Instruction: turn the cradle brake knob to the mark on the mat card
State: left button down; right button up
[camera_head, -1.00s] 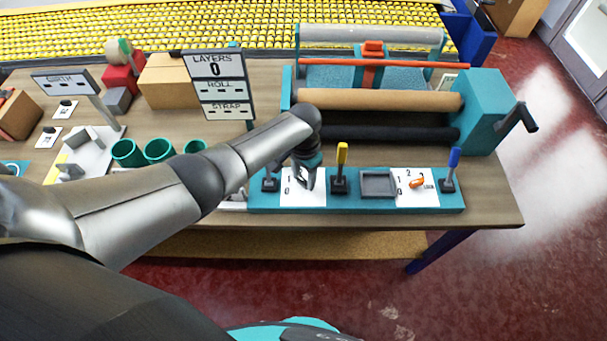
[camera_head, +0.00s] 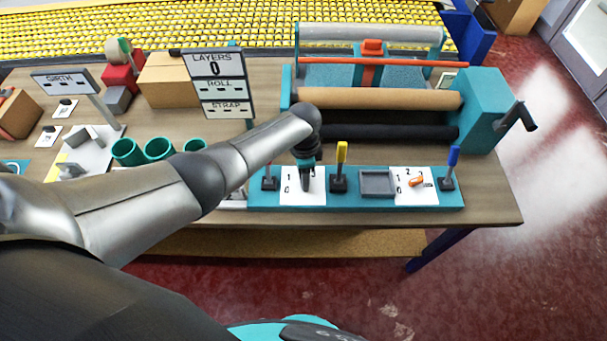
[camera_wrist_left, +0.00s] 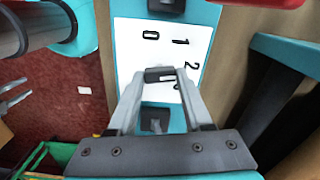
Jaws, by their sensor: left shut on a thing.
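My left gripper (camera_head: 305,186) points down over the left white number card (camera_head: 289,197) on the teal control strip. In the left wrist view its fingers (camera_wrist_left: 161,79) are shut on a dark grey knob (camera_wrist_left: 160,74) on the card (camera_wrist_left: 135,37). The numbers 0, 1 and 2 show around the knob; a further number is partly hidden by a finger. The knob's pointing direction is hard to read. Two small white cards with dark marks, one farther back (camera_head: 66,108) and one nearer (camera_head: 51,136), lie at the table's left; their marks are too small to read.
A yellow-handled lever (camera_head: 342,155) stands just right of the gripper, a red-tipped one (camera_head: 268,177) just left. An orange knob (camera_head: 416,182) sits on the right number card, beside a blue-handled lever (camera_head: 452,165). A roller cradle (camera_head: 481,110) stands behind.

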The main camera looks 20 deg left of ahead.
dwell(0.4)
pick_arm(q)
jog(key=shift+c, duration=1.6)
grip_release()
notch_tip(320, 180, up, 15)
jog(key=p, duration=0.3)
jog(key=shift+p, duration=0.35)
jog(key=shift+r, duration=0.1)
